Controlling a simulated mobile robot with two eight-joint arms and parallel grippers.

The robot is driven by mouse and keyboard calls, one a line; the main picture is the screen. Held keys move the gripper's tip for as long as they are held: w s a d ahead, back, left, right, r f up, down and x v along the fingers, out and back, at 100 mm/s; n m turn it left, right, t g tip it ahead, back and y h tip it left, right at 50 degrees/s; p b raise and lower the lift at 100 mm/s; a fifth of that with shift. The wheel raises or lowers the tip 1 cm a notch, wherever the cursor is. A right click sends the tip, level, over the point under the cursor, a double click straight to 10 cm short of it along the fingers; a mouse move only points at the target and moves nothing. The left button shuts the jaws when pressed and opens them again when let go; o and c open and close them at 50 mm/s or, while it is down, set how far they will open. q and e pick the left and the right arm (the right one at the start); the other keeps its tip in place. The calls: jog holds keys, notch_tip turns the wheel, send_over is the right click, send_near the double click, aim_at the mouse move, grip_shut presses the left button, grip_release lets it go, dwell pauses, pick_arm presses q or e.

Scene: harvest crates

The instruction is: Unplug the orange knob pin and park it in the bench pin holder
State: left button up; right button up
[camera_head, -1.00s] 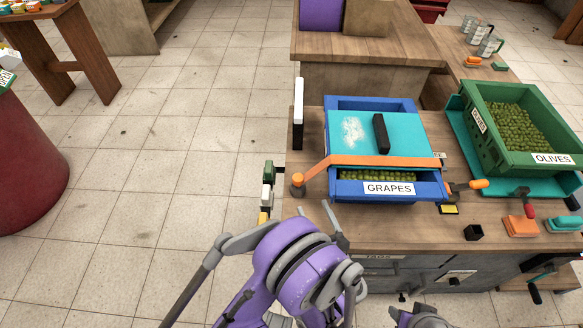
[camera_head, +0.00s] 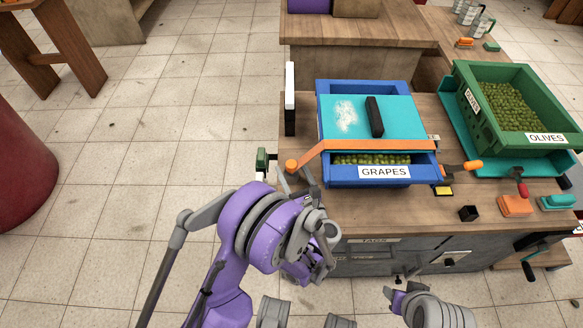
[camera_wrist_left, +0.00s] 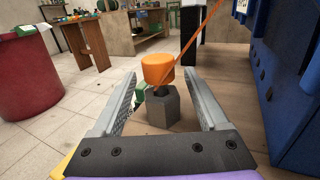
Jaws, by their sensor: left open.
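The orange knob pin (camera_head: 291,165) stands at the left front corner of the blue GRAPES crate (camera_head: 328,172), at one end of an orange strap lying across the crate. In the left wrist view the orange knob (camera_wrist_left: 158,69) sits on top of a grey six-sided post. My left gripper (camera_head: 297,179) is open and empty just in front of the pin. In the wrist view its fingers (camera_wrist_left: 160,80) lie either side of the knob and post, with gaps on both sides. A small black block with a dark top (camera_head: 468,213) stands on the bench; I cannot tell whether it is the pin holder.
The crate wall (camera_wrist_left: 292,90) rises close to the right of my left gripper. A turquoise lid (camera_head: 348,130) partly covers the grapes. The OLIVES crate (camera_head: 477,128) stands on the right. Orange (camera_head: 515,205) and teal (camera_head: 557,202) blocks lie at the front right. Open floor is on the left.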

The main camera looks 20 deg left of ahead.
pick_arm(q)
jog(key=shift+w+a, duration=0.1)
jog(key=shift+a, duration=0.05)
grip_shut()
jog(key=shift+r, duration=0.1)
dwell(0.3)
notch_tip(320, 180, up, 18)
jog(key=p, duration=0.5)
dwell(0.4)
notch_tip(320, 180, up, 5)
jog(key=p, duration=0.4)
send_over(291, 164)
jog(key=shift+r, duration=0.2)
dwell(0.6)
